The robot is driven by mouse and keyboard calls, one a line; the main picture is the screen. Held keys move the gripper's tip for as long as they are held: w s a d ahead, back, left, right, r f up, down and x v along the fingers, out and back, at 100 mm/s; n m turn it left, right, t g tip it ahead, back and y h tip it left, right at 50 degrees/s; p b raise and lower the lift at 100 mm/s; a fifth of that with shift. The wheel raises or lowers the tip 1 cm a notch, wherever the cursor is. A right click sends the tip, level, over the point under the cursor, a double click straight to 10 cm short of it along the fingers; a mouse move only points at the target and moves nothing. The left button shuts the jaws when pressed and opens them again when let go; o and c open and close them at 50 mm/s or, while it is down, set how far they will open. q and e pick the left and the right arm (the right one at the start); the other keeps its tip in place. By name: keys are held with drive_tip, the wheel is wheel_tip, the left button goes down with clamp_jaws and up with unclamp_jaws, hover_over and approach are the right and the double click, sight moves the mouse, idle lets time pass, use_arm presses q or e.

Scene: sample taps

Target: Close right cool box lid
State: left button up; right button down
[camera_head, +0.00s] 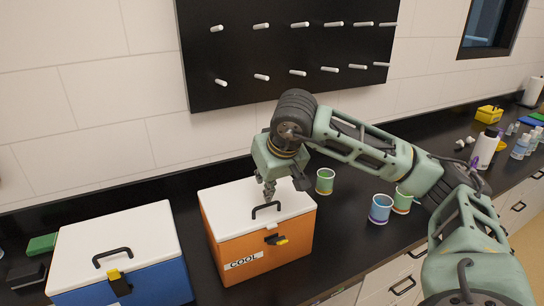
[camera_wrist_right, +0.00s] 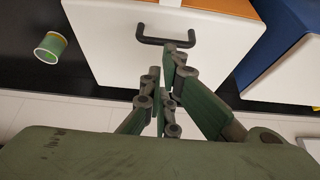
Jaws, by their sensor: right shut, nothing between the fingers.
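The right cool box (camera_head: 258,248) is orange with a "COOL" label, and its white lid (camera_head: 226,208) lies flat on top, looking shut. My right gripper (camera_head: 269,192) points down at the lid just behind the handle, fingers together and empty. In the right wrist view the fingertips (camera_wrist_right: 166,68) are beside the handle (camera_wrist_right: 165,40), over the white lid (camera_wrist_right: 105,35). Whether they touch the lid I cannot tell. My left gripper is not in view.
A blue cool box (camera_head: 160,283) with a white lid stands to the left, also shut. Several cups, one of them purple and white (camera_head: 381,209), stand right of the orange box under my right arm. A black pegboard (camera_head: 290,45) is on the wall behind.

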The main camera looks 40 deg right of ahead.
drive_tip(key=r, duration=0.1)
drive_tip(key=r+p, duration=0.1)
drive_tip(key=r, duration=0.1)
drive_tip(key=shift+s+d, duration=0.1)
drive_tip(key=shift+s, duration=0.1)
use_arm(q)
drive_tip(key=b, duration=0.2)
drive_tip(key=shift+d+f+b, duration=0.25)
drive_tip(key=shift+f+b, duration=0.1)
drive_tip(key=shift+b, duration=0.05)
use_arm(e)
drive_tip(key=d+v, duration=0.1)
drive_tip(key=v, duration=0.8)
drive_tip(key=shift+a, duration=0.45)
